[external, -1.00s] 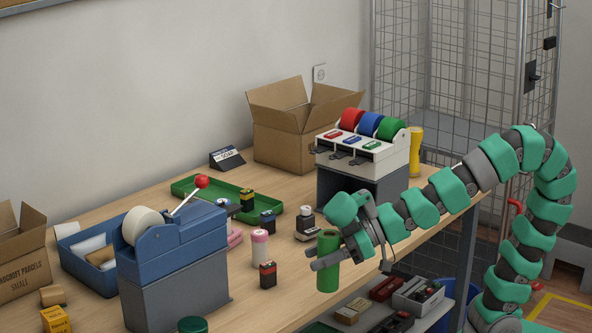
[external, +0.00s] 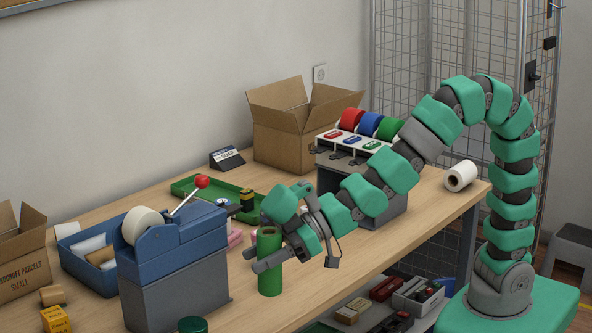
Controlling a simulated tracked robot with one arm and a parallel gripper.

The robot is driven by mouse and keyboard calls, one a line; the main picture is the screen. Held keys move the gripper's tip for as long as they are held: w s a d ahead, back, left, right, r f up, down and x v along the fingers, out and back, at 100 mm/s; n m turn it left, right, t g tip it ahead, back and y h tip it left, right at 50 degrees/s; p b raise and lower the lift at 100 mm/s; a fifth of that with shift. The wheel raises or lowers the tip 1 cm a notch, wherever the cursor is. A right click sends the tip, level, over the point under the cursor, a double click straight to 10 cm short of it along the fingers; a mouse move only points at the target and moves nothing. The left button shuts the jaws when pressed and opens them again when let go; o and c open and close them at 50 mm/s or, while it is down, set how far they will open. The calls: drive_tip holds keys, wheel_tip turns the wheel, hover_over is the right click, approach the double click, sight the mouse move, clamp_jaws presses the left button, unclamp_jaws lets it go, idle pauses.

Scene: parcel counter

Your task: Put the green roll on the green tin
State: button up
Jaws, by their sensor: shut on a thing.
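My gripper (external: 262,260) is shut on the green roll (external: 270,280), an upright green cylinder with a hole in its top. The fingers lie on either side of its upper half. I cannot tell whether its lower end is clear of the table. The green tin (external: 192,325) is at the bottom edge of the view, with only its dark green top showing. It is to the left of the roll and nearer the camera, apart from it.
A blue tape dispenser (external: 175,245) with a red-knobbed lever stands left of the gripper, close to the tin. A green tray (external: 185,188) lies behind. A white roll (external: 460,176) lies at the right end of the table (external: 400,235).

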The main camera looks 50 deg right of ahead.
drive_tip(key=shift+w+r+b+x, duration=0.15)
drive_tip(key=shift+w+r+x, duration=0.1)
drive_tip(key=shift+x, duration=2.55)
drive_tip(key=shift+w+r+b+x, duration=0.2)
drive_tip(key=shift+r+x, duration=0.1)
drive_tip(key=shift+x, duration=2.5)
drive_tip(key=shift+w+r+b+x, duration=0.15)
drive_tip(key=shift+r+x, duration=0.1)
drive_tip(key=shift+x, duration=2.5)
drive_tip(key=shift+a+f, duration=0.1)
drive_tip(key=shift+f, duration=0.05)
drive_tip(key=o, duration=1)
drive_tip(key=shift+o, duration=0.2)
drive_tip(key=shift+s+d+r, duration=0.2)
drive_tip(key=shift+d+r, duration=0.15)
drive_tip(key=shift+r, duration=0.05)
drive_tip(key=v, duration=1.1)
drive_tip(key=shift+p, duration=0.3)
